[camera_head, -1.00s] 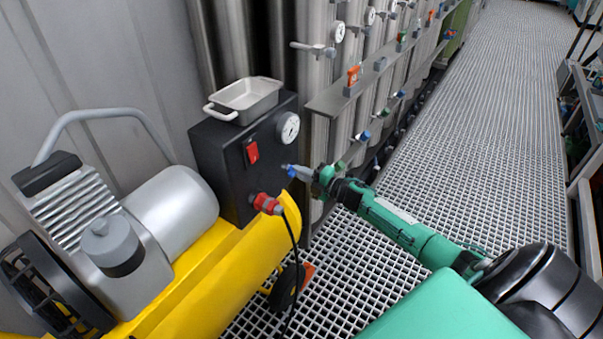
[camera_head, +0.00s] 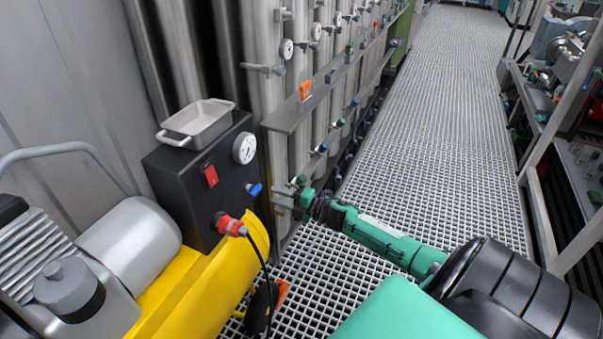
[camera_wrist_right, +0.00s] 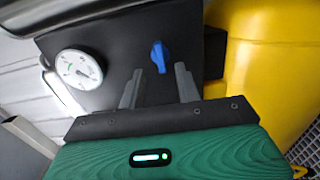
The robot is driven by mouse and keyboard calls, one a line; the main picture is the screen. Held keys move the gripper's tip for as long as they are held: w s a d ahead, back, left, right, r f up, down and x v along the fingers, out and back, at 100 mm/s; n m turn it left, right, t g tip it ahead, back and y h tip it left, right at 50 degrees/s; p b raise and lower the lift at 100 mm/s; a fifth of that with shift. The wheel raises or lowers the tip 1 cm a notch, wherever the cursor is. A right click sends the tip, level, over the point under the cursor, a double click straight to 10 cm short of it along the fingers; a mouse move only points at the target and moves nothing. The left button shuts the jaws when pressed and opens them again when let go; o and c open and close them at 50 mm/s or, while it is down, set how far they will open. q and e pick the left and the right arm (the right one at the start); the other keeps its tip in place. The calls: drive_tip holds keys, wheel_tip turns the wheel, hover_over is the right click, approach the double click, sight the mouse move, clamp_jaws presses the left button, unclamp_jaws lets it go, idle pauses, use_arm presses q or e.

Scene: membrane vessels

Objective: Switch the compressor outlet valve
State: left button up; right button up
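The blue valve knob (camera_head: 254,190) sits on the right side of the black compressor panel (camera_head: 190,215), below the round gauge (camera_head: 244,148). My right gripper (camera_head: 280,199) is just to the right of the knob, with a small gap between them. In the right wrist view, the knob (camera_wrist_right: 160,56) lies beyond the gap between the two fingertips (camera_wrist_right: 158,80). The fingers are apart and nothing is held between them. My left gripper is in neither view.
A red switch (camera_head: 210,176) and a red connector (camera_head: 230,225) with a black cable are near the knob. A metal tray (camera_head: 200,120) sits on top of the panel. The yellow tank (camera_head: 190,290) is below. Steel vessels with valves stand behind. The grated floor (camera_head: 430,150) is open.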

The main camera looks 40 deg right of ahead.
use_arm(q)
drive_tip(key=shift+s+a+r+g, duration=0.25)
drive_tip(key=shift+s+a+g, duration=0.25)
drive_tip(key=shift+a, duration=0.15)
use_arm(e)
drive_tip(key=v, duration=0.8)
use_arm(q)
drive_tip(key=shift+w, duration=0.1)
